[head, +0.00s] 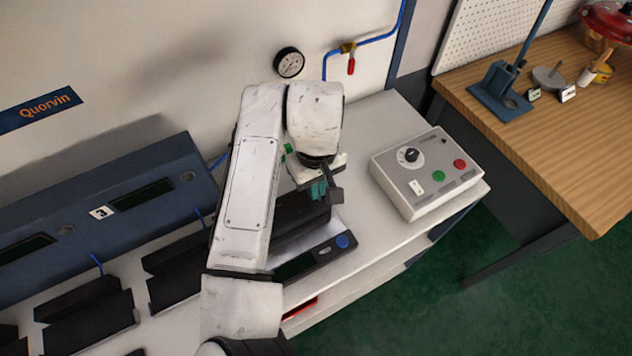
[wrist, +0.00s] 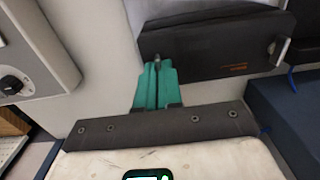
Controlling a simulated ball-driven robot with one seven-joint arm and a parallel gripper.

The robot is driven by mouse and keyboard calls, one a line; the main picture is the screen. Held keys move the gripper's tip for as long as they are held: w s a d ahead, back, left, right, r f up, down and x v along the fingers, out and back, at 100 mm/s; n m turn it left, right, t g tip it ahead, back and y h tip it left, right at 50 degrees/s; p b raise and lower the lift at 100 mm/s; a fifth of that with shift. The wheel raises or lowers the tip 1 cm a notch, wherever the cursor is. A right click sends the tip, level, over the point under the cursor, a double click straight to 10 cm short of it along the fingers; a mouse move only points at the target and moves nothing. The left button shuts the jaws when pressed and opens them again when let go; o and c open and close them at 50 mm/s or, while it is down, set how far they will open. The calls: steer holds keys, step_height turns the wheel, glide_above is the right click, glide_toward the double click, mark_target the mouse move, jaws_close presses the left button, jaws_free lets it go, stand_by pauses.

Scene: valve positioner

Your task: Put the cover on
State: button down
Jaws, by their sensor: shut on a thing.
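My gripper (head: 318,191) is over the white bench, low and close to a black box-shaped body (head: 300,213), which my arm partly hides in the head view. In the wrist view, the teal fingers (wrist: 156,68) are together on a small grey piece at the near edge of a black part (wrist: 205,48) that looks like the cover. That part has a small orange mark and a pale metal piece at its right end. Whether it is seated on anything or held clear cannot be told, as its underside is hidden.
A control box (head: 425,172) with a knob and coloured buttons stands right of my gripper. A dark blue console (head: 100,220) with displays runs along the left. A wooden table (head: 560,110) with tools is at far right. Bare bench lies between my gripper and the control box.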

steer(key=shift+f, duration=0.25)
steer(key=shift+f, duration=0.15)
steer(key=c, duration=1.3)
jaws_free()
step_height(320, 180, up, 12)
steer(key=b, duration=0.1)
steer(key=shift+d, duration=0.15)
